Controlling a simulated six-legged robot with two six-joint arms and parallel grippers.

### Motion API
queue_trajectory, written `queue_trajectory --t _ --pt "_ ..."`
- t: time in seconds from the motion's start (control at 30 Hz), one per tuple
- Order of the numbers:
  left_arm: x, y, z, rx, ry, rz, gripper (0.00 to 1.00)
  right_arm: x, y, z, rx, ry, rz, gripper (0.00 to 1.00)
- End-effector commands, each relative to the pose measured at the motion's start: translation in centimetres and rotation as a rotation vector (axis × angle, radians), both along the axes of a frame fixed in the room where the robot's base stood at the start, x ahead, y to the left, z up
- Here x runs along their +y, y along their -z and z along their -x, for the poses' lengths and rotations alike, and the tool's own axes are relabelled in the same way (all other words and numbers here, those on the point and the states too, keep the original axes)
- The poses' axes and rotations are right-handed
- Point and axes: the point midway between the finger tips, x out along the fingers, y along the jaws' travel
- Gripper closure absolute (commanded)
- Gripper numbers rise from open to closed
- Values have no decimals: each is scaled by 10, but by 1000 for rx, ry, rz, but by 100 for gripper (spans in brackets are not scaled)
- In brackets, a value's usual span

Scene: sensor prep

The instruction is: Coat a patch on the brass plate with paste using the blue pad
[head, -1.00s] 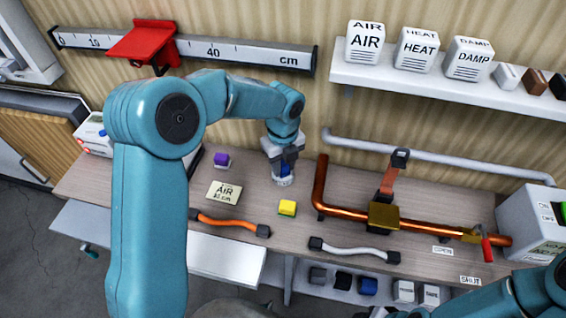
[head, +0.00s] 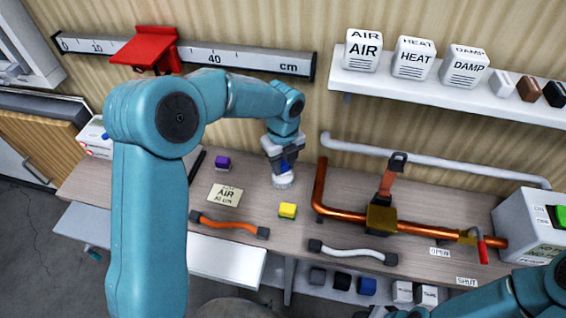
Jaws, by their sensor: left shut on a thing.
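The brass plate (head: 381,219) sits on the copper pipe at the right of the bench. The blue pad (head: 285,167) is at the back middle of the bench, partly hidden between the fingers of my left gripper (head: 285,162). The gripper is shut on the pad and points down. Right below the pad is a small round white dish (head: 282,182), which looks like the paste pot. I cannot tell whether the pad touches it. The gripper is left of the brass plate and apart from it. My right gripper is out of view; only part of that arm shows at the lower right.
A yellow block (head: 287,211), a purple block (head: 222,163) and an AIR card (head: 225,195) lie on the bench. An orange hose (head: 229,225) and a white hose (head: 352,252) lie in front. An orange-and-black clamp (head: 391,180) stands behind the plate. A red-handled valve (head: 481,247) is at right.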

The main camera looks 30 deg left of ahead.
Motion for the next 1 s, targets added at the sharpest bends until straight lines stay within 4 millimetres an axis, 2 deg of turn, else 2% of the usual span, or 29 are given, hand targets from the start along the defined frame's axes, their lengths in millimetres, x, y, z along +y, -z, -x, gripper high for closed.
queue_trajectory --t 0.03,0.5,1.0 --pt "0 -9 0 -1 0 0 93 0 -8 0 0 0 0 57" --pt "0 -51 0 -1 0 0 93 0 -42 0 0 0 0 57" --pt "0 -52 0 -1 0 0 93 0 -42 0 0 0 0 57"
